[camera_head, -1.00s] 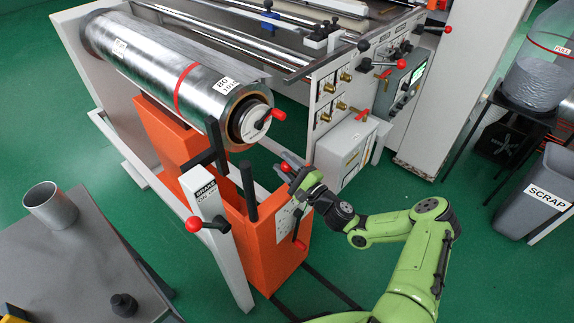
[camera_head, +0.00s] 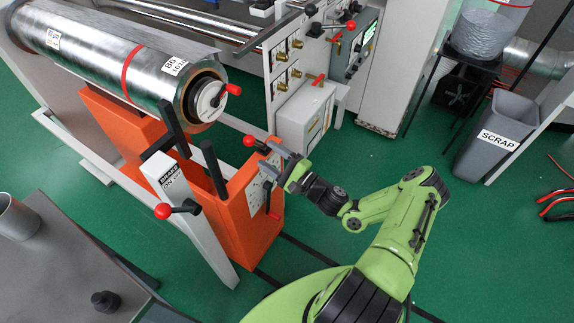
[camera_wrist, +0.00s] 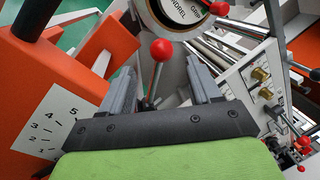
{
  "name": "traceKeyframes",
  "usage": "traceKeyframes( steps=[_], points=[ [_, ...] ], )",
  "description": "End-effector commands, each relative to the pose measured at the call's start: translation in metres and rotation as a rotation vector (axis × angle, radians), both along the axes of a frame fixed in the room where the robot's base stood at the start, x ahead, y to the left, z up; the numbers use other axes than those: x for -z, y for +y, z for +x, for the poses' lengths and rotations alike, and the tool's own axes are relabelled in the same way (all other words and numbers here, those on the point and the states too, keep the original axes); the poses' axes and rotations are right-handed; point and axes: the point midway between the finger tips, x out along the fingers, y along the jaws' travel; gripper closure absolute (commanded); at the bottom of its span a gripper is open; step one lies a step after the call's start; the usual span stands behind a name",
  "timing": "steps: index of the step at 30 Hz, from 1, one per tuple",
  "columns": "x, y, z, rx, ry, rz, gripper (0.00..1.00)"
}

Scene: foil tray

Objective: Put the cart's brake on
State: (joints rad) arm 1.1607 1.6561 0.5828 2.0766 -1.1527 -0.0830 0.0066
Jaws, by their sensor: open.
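The orange cart (camera_head: 252,232) stands left of my gripper under the foil roll. A white post with a BRAKE label (camera_head: 170,183) stands at its near side, with a lever ending in a red ball (camera_head: 162,211) to the left. Another red-ball lever (camera_head: 249,141) is at the cart's top right. My gripper (camera_head: 270,158) is open and empty, just right of that knob. In the wrist view a red ball on a metal stem (camera_wrist: 162,49) shows between and beyond the open fingers (camera_wrist: 163,75); contact is not visible.
The foil roll (camera_head: 125,72) lies above the cart. A grey machine with a white box (camera_head: 306,115) stands behind my gripper. A grey table (camera_head: 55,265) is at the lower left, a SCRAP bin (camera_head: 495,140) at the right. Green floor is free right of the cart.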

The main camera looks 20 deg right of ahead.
Motion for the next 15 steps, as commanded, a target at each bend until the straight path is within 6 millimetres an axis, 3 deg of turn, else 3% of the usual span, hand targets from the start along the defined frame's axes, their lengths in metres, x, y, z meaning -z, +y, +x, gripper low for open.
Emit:
traceKeyframes(
  steps=[6,15],
  points=[
    [0.010,-0.027,-0.046,0.003,0.001,0.001,0.38],
    [0.014,-0.036,-0.063,-0.001,0.000,0.000,0.38]
  ],
)
